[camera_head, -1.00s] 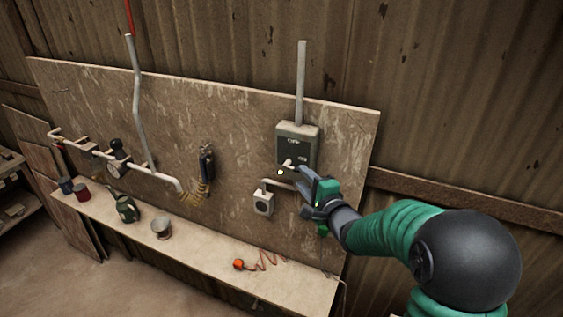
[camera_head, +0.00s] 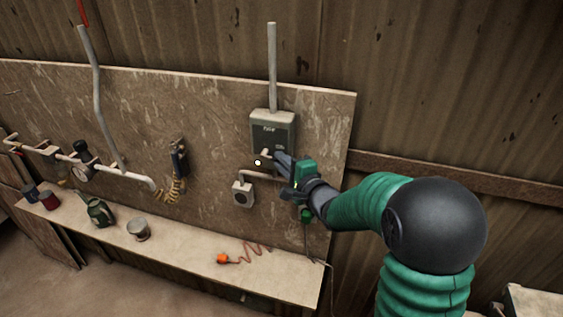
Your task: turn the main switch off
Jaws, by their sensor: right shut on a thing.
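The main switch is a grey box (camera_head: 284,130) on the plywood board, with a conduit rising from its top. A small pale lever (camera_head: 265,153) shows at the box's lower front. My right gripper (camera_head: 272,158) reaches in from the right and is shut on the lever at the box's lower edge. Its dark fingers hide part of the lever and of the box's lower right corner, so the lever's exact angle is hard to tell. A small bright round spot (camera_head: 257,162) shows just below the lever. My left gripper is out of view.
A grey outlet box (camera_head: 243,194) hangs below the switch on a bent pipe. A shelf (camera_head: 185,252) below carries cans, a metal cup (camera_head: 139,230) and an orange plug (camera_head: 222,258) with a coiled cord. Pipes with a gauge run at left.

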